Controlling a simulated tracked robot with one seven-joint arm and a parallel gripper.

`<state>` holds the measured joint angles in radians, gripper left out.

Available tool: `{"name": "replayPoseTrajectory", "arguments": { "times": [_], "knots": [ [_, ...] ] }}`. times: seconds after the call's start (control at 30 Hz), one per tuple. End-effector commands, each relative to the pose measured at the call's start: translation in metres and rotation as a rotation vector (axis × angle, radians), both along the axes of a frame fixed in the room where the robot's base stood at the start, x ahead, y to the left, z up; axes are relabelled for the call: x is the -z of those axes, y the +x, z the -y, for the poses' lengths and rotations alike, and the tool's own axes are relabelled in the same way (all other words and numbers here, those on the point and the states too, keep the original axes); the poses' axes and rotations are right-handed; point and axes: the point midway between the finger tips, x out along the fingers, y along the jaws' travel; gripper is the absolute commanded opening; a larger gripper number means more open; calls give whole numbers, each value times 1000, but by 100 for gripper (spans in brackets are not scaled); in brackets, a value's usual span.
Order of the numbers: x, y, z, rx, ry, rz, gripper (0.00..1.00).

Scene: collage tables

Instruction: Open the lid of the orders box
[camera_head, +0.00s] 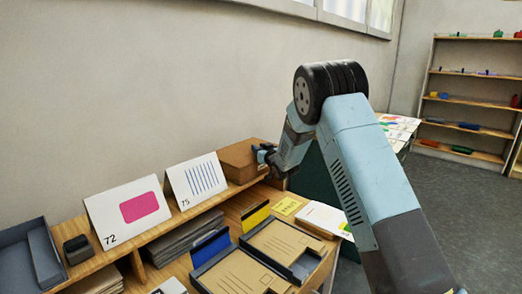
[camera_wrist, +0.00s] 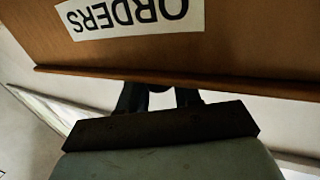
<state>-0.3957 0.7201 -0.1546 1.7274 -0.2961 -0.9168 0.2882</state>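The brown orders box (camera_head: 238,163) sits at the right end of the wooden shelf against the wall, and its lid looks down. In the wrist view a brown panel of the orders box (camera_wrist: 240,45) fills the top, with a white label reading ORDERS upside down. My gripper (camera_head: 264,154) is at the box's right end in the head view. In the wrist view the two dark fingers of my gripper (camera_wrist: 160,95) stand apart and reach up to the panel's lower lip. The lip and panel hide the fingertips, so I cannot tell whether they touch or hold it.
Two white cards, one with a pink patch (camera_head: 140,208) and one with blue stripes (camera_head: 194,180), stand on the shelf left of the box. Below are trays with brown cards (camera_head: 282,243), a yellow note (camera_head: 287,206) and white papers (camera_head: 322,218). Toy shelves (camera_head: 470,98) stand far right.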

Motion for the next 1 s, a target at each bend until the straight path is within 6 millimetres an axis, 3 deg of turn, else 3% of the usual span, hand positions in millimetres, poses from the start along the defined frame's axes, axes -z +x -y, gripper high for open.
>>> {"name": "replayPoseTrajectory", "arguments": {
  "times": [0.33, 0.6, 0.63, 1.0],
  "knots": [
    [0, 0, -1, -1, 0, 0, 0],
    [0, -1, -1, -1, 0, 0, 0],
    [0, 0, 9, 0, -1, 0, 0],
    [-13, -1, -9, -7, -48, -37, 0]
  ]
}}
